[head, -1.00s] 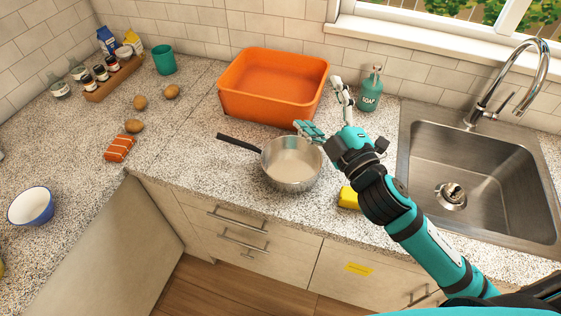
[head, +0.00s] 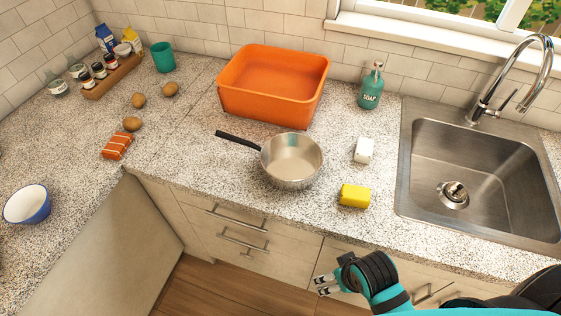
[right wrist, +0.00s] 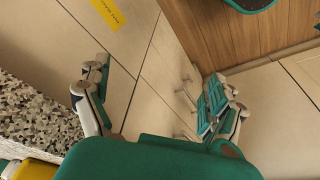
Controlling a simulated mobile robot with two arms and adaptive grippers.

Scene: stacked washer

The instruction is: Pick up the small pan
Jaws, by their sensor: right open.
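The small pan (head: 291,160) is a round metal pan with a black handle (head: 238,141) pointing to the left and back. It stands upright on the speckled counter, in front of the orange tub. My right gripper (head: 322,284) is low in front of the counter, below the pan in the head view and apart from it. It is open and empty. In the right wrist view its fingers (right wrist: 152,98) are spread wide with cabinet fronts and floor between them. The pan does not show in the right wrist view. My left gripper is out of view.
An orange tub (head: 272,86) stands behind the pan. A yellow sponge (head: 354,196) and a white block (head: 363,150) lie to its right, before the sink (head: 480,170). A soap bottle (head: 371,88) stands at the back. The counter left of the pan is mostly clear.

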